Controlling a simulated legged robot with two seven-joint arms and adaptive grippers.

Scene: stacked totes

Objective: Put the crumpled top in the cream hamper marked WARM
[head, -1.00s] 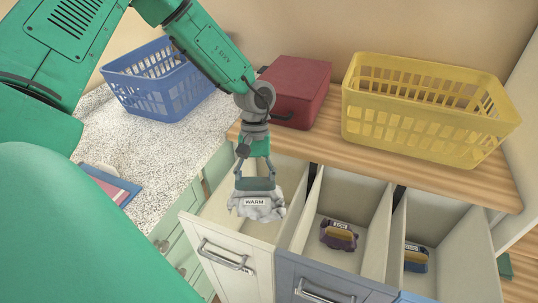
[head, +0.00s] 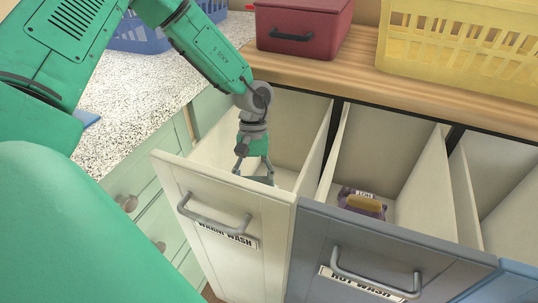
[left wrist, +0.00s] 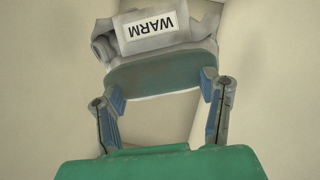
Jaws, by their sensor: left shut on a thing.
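The cream hamper (head: 252,265) is the pulled-out bin at the left, with a handle and a WARM WASH label on its front. My left gripper (head: 256,178) is down inside it, below the rim. In the left wrist view my left gripper (left wrist: 163,88) is shut on the crumpled top (left wrist: 190,35), a grey-white bundle with a WARM tag and a teal band between the fingers. Cream walls surround it there. In the head view the hamper's front hides the bundle. I cannot tell whether it touches the floor. My right gripper is not in view.
A grey-blue hamper (head: 318,262) marked HOT WASH stands beside it, with a purple and tan bundle (head: 362,203) inside. A blue-fronted hamper (head: 515,285) is at the far right. A red box (head: 300,25) and yellow basket (head: 460,50) stand on the wooden counter behind.

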